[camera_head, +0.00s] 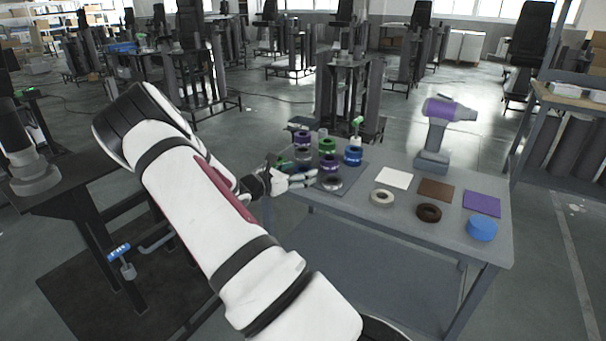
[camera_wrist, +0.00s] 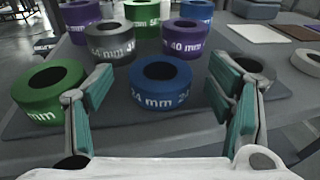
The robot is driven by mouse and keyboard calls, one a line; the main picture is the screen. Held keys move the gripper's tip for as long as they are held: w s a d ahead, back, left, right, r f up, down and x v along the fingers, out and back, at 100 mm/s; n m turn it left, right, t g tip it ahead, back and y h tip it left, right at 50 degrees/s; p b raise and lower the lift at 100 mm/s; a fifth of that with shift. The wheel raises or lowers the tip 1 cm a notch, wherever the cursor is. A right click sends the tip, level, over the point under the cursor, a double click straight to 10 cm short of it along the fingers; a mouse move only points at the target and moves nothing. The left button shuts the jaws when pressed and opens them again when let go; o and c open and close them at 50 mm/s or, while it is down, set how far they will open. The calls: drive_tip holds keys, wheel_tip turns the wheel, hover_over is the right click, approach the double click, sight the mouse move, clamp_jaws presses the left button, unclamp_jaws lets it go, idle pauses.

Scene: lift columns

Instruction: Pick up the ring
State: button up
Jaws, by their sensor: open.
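A blue ring (camera_wrist: 160,85) with white "24 mm" lettering lies flat on a grey mat, in the front row of several rings. My gripper (camera_wrist: 165,72) is open, its teal-padded fingers to the left and right of this ring in the wrist view. No contact shows. A green ring (camera_wrist: 38,95) lies left of the left finger, and a grey ring (camera_wrist: 262,72) is partly hidden behind the right finger. In the head view my gripper (camera_head: 290,180) is at the table's left end beside the rings; the front blue ring cannot be made out there.
Behind stand a grey ring (camera_wrist: 112,42) and a purple ring (camera_wrist: 183,40), with more rings further back.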

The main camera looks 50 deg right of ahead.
sight(299, 172)
drive_tip(key=c, duration=1.3)
drive_tip(key=shift+c, duration=0.2)
drive_tip(key=shift+r, duration=0.6)
wheel_tip(299, 172, up, 2)
drive_tip(key=shift+r+p, duration=0.15)
drive_tip(key=shift+p, duration=0.2)
drive_tip(key=s+f+p+v, duration=0.1)
drive_tip(key=s+v, duration=0.1)
drive_tip(key=v, duration=1.4)
drive_tip(key=shift+s+a, duration=0.15)
drive_tip(key=shift+s, duration=0.25)
